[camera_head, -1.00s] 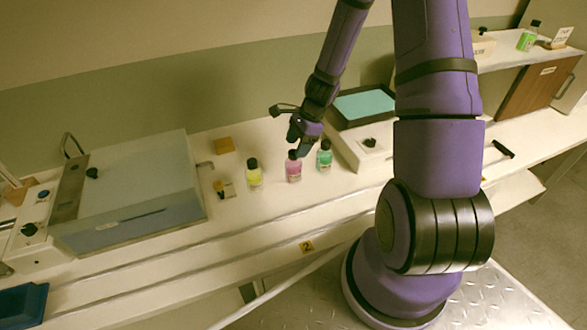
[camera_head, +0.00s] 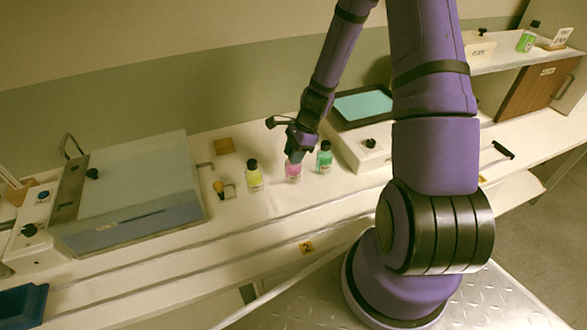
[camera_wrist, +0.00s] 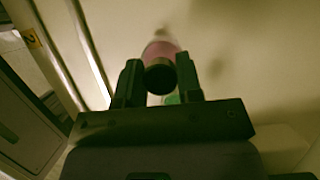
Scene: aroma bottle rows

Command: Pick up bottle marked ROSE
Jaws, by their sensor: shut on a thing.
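A pink bottle (camera_head: 293,172) stands upright on the white bench, in the middle of a row of small bottles. My gripper (camera_head: 294,157) is over it, its fingers at the bottle's dark cap. In the wrist view my gripper (camera_wrist: 160,85) is shut on the pink bottle (camera_wrist: 160,50), with a finger on each side of the dark cap. A yellow bottle (camera_head: 254,177) stands to its left and a green bottle (camera_head: 324,158) to its right. The labels are too small to read, so I cannot tell which says ROSE.
A lidded bath (camera_head: 140,190) stands at the left of the bench. A device with a teal top (camera_head: 364,104) stands behind the row at the right. The bench front is clear.

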